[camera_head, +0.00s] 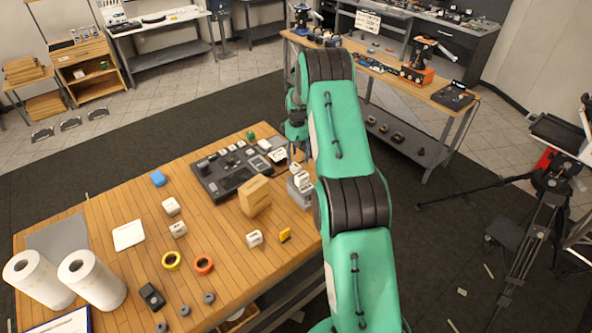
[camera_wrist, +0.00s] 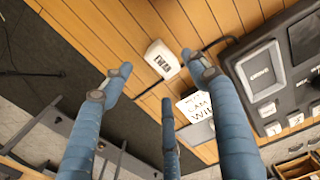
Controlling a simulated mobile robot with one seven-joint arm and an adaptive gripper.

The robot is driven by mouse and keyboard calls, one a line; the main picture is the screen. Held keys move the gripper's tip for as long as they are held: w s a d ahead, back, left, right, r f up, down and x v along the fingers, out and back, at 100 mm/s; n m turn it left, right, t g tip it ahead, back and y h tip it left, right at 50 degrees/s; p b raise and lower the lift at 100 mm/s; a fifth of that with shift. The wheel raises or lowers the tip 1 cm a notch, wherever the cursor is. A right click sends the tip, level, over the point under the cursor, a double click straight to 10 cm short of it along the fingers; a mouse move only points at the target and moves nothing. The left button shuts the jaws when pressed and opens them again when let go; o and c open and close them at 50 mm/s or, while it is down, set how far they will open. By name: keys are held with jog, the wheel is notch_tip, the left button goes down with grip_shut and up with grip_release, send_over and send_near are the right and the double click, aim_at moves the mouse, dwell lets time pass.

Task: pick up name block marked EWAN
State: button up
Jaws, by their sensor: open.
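My gripper (camera_wrist: 156,66) is open in the wrist view, its blue fingers spread and nothing held between them. A white block (camera_wrist: 162,60) with dark lettering lies on the wooden table, in the gap between the fingertips in the picture. Its lettering is too small to read surely, so I cannot tell whether it says EWAN. My green arm hides part of the table's right end.
A dark console (camera_head: 232,172) lies on the table (camera_head: 140,262), also in the wrist view (camera_wrist: 285,62). A white lettered card (camera_wrist: 198,106) is close to the fingers. A wooden block (camera_head: 255,196), paper rolls (camera_head: 92,280) and tape rings (camera_head: 204,264) stand around.

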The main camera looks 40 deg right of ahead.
aim_at(297, 165)
jog(key=shift+f, duration=0.35)
jog(key=shift+s+f+p, duration=0.1)
jog(key=shift+f+p, duration=0.45)
jog(key=shift+f, duration=2.05)
jog(key=c, duration=1.3)
